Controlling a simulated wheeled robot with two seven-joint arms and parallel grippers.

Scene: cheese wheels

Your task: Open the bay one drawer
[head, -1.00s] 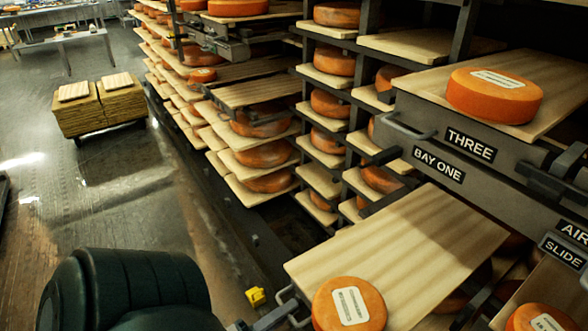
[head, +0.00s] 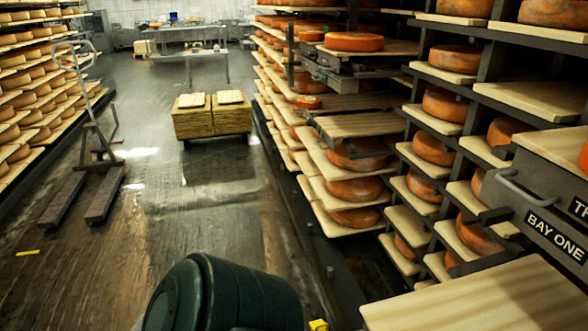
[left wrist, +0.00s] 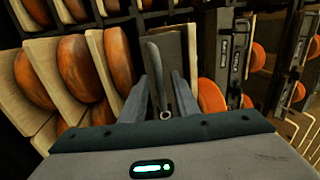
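The bay one drawer (head: 545,222) is at the right edge of the head view, with a dark front, a "BAY ONE" label and a grey bar handle (head: 522,192). Part of its front is cut off by the frame. In the left wrist view, my left gripper (left wrist: 159,95) has its two fingers apart. A grey bar (left wrist: 156,75) with a ringed end shows between them, with gaps on both sides. I cannot tell which drawer this bar belongs to. My left gripper is outside the head view. My right gripper is in neither view.
Racks of orange cheese wheels (head: 433,148) on boards line the right. A pale board (head: 490,300) juts out below the bay one front. The aisle between is clear.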

